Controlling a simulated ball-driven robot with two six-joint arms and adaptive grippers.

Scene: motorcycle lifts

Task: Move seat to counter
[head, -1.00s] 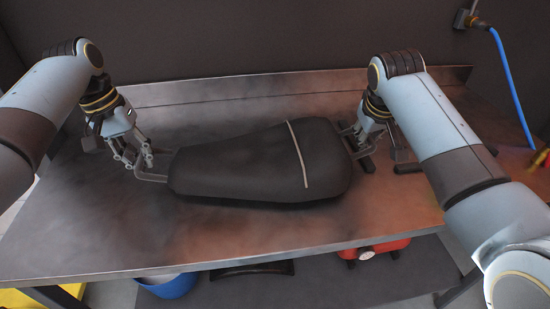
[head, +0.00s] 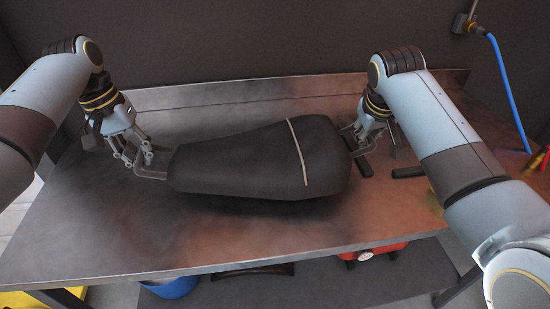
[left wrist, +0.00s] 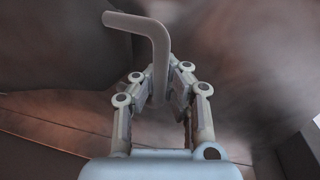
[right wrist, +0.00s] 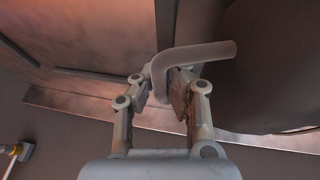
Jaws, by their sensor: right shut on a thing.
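The seat (head: 255,160) is a long dark grey cushion with a pale strap across its wider right part. It lies crosswise over the metal counter (head: 130,235), with a dark shadow below it; I cannot tell whether it touches the top. Bent grey handles stick out at both ends. My left gripper (head: 140,166) is around the left handle, with its fingers closed in on the bar (left wrist: 157,60). My right gripper (head: 358,142) is shut on the right handle (right wrist: 200,55). The seat's dark end also shows in the right wrist view (right wrist: 270,60).
Dark bars (head: 408,171) lie on the counter by my right gripper. A blue hose (head: 510,90) hangs from the wall at the right. A blue bucket (head: 172,287) and a red item (head: 375,252) are below the counter. The counter's front strip is clear.

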